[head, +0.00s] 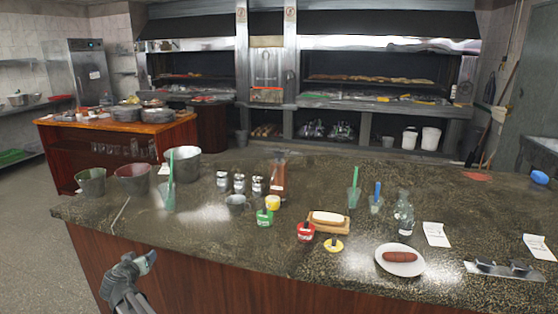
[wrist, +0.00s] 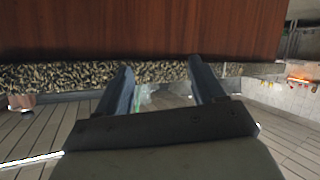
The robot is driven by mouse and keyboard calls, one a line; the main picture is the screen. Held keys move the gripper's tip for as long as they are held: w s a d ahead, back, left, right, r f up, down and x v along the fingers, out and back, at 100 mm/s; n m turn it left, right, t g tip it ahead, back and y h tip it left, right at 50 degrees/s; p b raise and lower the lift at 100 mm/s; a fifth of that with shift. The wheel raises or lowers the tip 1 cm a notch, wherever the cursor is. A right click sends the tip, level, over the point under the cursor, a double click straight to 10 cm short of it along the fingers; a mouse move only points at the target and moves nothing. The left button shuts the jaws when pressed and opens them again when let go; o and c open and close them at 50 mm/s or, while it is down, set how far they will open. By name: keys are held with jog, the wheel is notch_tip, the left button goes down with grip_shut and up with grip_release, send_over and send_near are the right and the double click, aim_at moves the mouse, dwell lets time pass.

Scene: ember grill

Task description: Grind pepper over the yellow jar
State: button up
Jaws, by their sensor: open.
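A small yellow jar (head: 272,202) stands on the dark speckled counter, just behind a green jar (head: 264,218). A second yellow item (head: 333,246), low and round with a dark upright piece, sits nearer the front edge; I cannot tell if it is a jar. A tall brown object (head: 278,178), which looks like a pepper mill, stands upright behind the yellow jar. My gripper (head: 148,262) is open and empty, in front of the counter at lower left, well away from these. In the wrist view, its two spread fingers (wrist: 161,75) show nothing held between them.
The counter (head: 200,240) is bare at front left. A red jar (head: 306,232), bun on a board (head: 328,222), sausage plate (head: 400,260) and glass bottle (head: 404,215) stand to the right. Metal shakers (head: 240,184), a mug (head: 236,203) and buckets (head: 132,179) stand left.

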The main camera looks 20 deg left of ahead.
notch_tip(320, 180, up, 4)
jog(key=w+a+r, duration=0.1)
jog(key=a, duration=0.1)
jog(key=m+t+h, duration=0.6)
jog(key=m, duration=0.2)
send_near(279, 156)
jog(key=w, duration=1.2)
jog(key=shift+a+f, duration=0.25)
jog(key=shift+f, duration=0.15)
jog(key=shift+c, duration=0.3)
jog(key=shift+h, duration=0.4)
jog(key=c, duration=0.9)
